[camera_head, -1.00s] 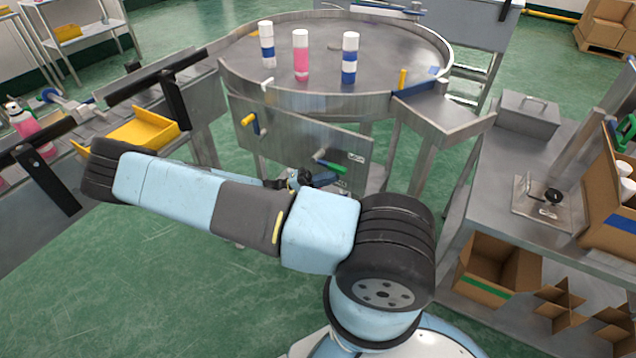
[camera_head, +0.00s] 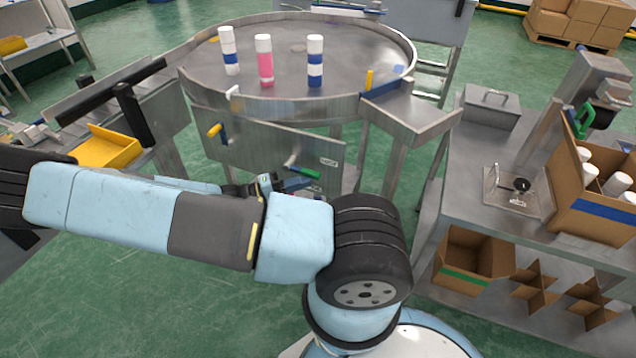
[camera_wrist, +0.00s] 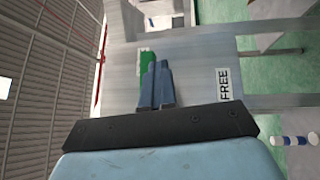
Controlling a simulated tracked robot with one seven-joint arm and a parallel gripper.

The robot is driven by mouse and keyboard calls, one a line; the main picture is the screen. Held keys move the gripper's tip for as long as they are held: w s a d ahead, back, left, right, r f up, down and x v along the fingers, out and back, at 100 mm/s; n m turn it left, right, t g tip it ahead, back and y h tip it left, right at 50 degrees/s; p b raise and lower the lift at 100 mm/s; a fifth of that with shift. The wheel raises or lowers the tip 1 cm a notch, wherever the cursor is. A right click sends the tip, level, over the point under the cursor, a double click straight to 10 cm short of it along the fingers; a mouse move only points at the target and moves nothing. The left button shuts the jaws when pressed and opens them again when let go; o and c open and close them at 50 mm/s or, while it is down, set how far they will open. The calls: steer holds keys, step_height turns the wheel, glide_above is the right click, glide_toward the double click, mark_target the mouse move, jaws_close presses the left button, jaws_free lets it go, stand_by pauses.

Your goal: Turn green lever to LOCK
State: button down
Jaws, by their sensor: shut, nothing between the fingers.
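The green lever (camera_head: 303,172) sticks out from the grey metal panel (camera_head: 245,152) under the round table, in the head view. It also shows in the wrist view (camera_wrist: 146,60), partly hidden behind the fingertips. A white label (camera_head: 329,161) is on the panel to the lever's right; the wrist view shows it reads FREE (camera_wrist: 223,84). My gripper (camera_head: 304,183) is shut and empty, with its blue fingers just by the lever. In the wrist view the fingers (camera_wrist: 158,72) point at the panel and overlap the lever; I cannot tell whether they touch it.
The round table (camera_head: 350,106) carries several cans, white with blue or pink. A yellow-handled lever (camera_head: 215,130) sits on the panel's left. A yellow tray (camera_head: 105,148) is at left. A bench (camera_head: 450,190) with an open carton (camera_head: 570,210) stands at right. Green floor lies between.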

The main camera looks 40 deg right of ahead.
steer(key=s+a+r+m+g, duration=0.1)
steer(key=s+r+g, duration=0.1)
steer(key=s+r, duration=0.3)
steer(key=s+a+r+m+g+h, duration=0.1)
steer(key=s+r+g, duration=0.2)
steer(key=s+r, duration=0.3)
steer(key=shift+s+a+r+m, duration=0.15)
steer(key=shift+s+r+m, duration=0.2)
steer(key=shift+s, duration=0.85)
steer(key=shift+f, duration=0.15)
